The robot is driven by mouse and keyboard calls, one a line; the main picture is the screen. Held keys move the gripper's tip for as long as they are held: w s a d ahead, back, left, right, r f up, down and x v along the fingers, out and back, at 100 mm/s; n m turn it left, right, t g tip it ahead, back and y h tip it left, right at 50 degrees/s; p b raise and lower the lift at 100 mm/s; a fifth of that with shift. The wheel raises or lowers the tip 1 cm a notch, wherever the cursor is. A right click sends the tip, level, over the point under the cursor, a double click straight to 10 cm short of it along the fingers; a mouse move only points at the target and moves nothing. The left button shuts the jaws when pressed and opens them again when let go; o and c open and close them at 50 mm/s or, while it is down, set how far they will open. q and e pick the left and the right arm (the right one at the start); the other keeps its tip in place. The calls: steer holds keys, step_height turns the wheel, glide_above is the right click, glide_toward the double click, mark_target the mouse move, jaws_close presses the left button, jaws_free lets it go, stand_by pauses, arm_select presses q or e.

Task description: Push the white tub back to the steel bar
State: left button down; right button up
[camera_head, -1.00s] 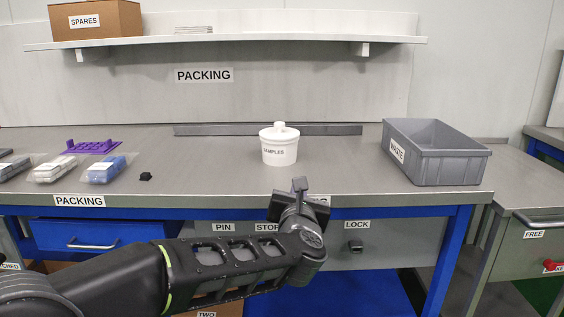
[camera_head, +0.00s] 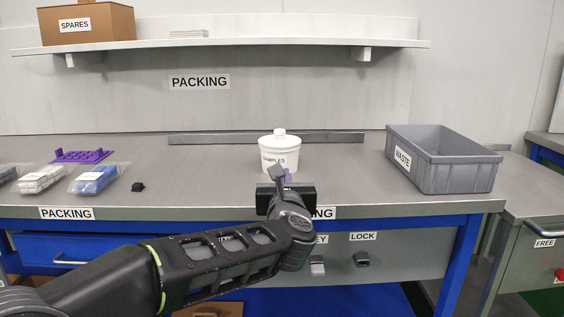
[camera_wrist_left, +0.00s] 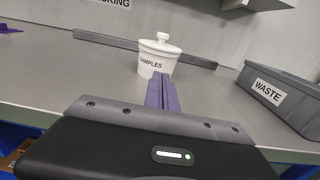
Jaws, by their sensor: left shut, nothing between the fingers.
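The white tub (camera_head: 279,155) labelled SAMPLES stands upright on the grey bench with its knobbed lid on. It also shows in the left wrist view (camera_wrist_left: 158,57). The steel bar (camera_head: 335,137) lies along the back of the bench, behind the tub, with a strip of bench between them; it crosses behind the tub in the left wrist view (camera_wrist_left: 100,40). My left gripper (camera_head: 287,174) is shut and empty, its purple fingers (camera_wrist_left: 163,92) pointing at the near side of the tub. Whether the fingertips touch the tub I cannot tell. My right gripper is out of view.
A grey WASTE bin (camera_head: 440,160) stands right of the tub. Bagged items (camera_head: 97,179), a small black piece (camera_head: 138,187) and a purple rack (camera_head: 82,156) lie at the left. A shelf (camera_head: 230,43) with a SPARES box (camera_head: 87,23) is above. The bench around the tub is clear.

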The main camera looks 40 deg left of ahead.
mark_target(281, 156)
arm_select(q)
steer(key=x, duration=1)
steer(key=shift+w+a, duration=0.25)
steer(key=shift+a, duration=0.05)
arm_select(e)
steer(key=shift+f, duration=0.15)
